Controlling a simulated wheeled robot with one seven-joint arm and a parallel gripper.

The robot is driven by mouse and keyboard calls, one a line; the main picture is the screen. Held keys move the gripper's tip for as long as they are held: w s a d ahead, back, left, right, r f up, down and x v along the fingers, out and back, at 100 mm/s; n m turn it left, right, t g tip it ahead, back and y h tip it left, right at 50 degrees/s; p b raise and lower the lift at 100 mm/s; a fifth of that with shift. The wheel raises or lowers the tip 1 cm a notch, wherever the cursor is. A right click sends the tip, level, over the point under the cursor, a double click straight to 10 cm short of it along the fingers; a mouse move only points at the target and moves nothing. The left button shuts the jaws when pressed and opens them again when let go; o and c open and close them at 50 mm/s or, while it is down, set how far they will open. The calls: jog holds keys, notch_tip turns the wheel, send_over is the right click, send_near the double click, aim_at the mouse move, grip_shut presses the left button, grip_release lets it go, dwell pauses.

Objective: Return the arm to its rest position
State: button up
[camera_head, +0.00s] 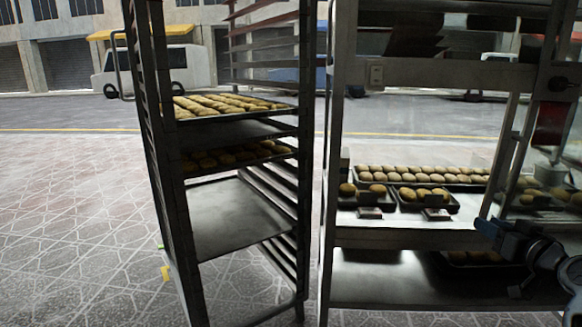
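My arm reaches in from the right edge, in front of the steel counter. Its dark end, with my gripper (490,228), shows at the lower right. The fingers are too small and dark to tell whether they are open or shut. I see nothing clearly held there. The arm looks bent, and part of it is cut off by the right edge of the picture.
A tall metal rack (172,190) stands left of centre, with trays of baked goods (225,105) on upper levels and an empty tray (235,218) below. Right of it, a steel counter (400,236) holds trays of buns (420,175).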

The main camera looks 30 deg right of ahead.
jog(key=s+a+f+g, duration=0.1)
jog(key=s+a+f, duration=0.1)
jog(key=a+f, duration=0.6)
jog(key=s+a+f, duration=0.1)
jog(key=a+f, duration=0.4)
jog(key=a, duration=0.7)
jog(key=s+a+n+y, duration=0.3)
jog(key=s+a, duration=1)
jog(key=a, duration=0.4)
jog(key=s+a+r+n+y, duration=0.35)
jog(key=s+a+r, duration=0.35)
jog(key=s, duration=0.4)
notch_tip(320, 180, up, 23)
jog(key=p, duration=2.3)
jog(key=shift+a+f+t, duration=0.15)
jog(key=shift+a+t, duration=0.2)
jog(key=shift+t, duration=0.05)
jog(key=shift+d+y, duration=0.15)
jog(key=shift+y, duration=0.1)
